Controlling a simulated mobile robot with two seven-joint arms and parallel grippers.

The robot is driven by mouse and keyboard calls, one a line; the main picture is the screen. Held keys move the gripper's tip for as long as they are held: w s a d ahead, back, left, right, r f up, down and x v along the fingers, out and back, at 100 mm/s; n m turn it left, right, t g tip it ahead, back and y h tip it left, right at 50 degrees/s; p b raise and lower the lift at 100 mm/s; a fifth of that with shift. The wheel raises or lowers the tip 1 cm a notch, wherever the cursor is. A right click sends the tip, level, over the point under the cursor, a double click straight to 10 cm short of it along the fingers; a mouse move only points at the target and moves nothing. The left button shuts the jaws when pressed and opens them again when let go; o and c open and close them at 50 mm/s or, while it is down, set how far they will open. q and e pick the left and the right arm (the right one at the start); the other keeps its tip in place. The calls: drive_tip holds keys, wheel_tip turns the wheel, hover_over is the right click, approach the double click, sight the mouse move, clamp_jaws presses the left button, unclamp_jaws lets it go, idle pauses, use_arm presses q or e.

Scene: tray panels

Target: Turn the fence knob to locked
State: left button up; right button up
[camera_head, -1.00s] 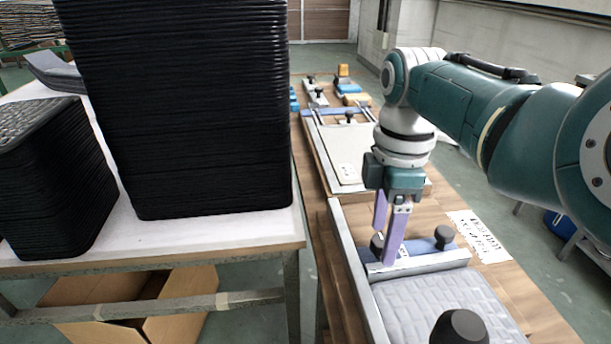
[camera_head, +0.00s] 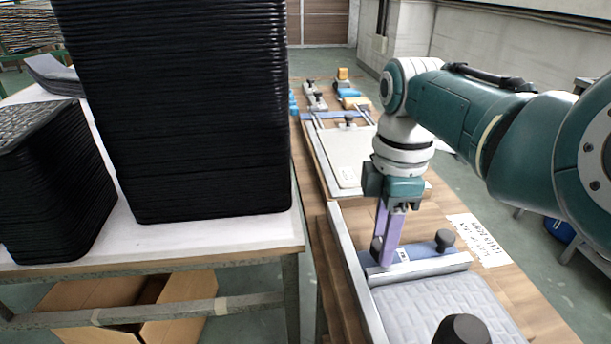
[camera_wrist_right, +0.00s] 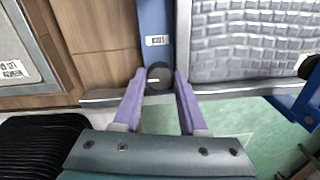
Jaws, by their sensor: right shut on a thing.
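The blue fence bar (camera_head: 425,249) lies across the near tray panel and carries a black round knob at each end. The knob at its left end (camera_head: 376,247) is partly hidden by my right gripper (camera_head: 388,258) in the head view. In the right wrist view this black knob (camera_wrist_right: 159,75) sits between the purple fingertips of my right gripper (camera_wrist_right: 158,82), which is shut on it. A pale mark shows on its top. A small white label (camera_wrist_right: 157,41) is on the blue bar beside it. The other knob (camera_head: 445,238) stands free. My left gripper is out of view.
Tall stacks of black trays (camera_head: 190,110) stand on the white table (camera_head: 240,235) at left. A grey quilted pad (camera_head: 440,305) lies in front of the bar, with another black knob (camera_head: 460,330) nearer. A printed sheet (camera_head: 478,240) lies to the right.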

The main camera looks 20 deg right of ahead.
drive_tip(key=shift+r+m, duration=0.1)
drive_tip(key=shift+m, duration=0.2)
clamp_jaws()
drive_tip(key=m+p, duration=0.2)
drive_tip(key=shift+m, duration=0.4)
drive_tip(key=m+p, duration=0.1)
drive_tip(key=m, duration=0.3)
drive_tip(key=shift+m, duration=0.3)
drive_tip(key=m+p, duration=0.1)
drive_tip(key=m, duration=0.4)
drive_tip(key=shift+m+t+p, duration=0.3)
drive_tip(key=shift+m+p, duration=0.15)
drive_tip(key=shift+m, duration=1.95)
drive_tip(key=o, duration=1.1)
unclamp_jaws()
drive_tip(key=shift+o, duration=0.2)
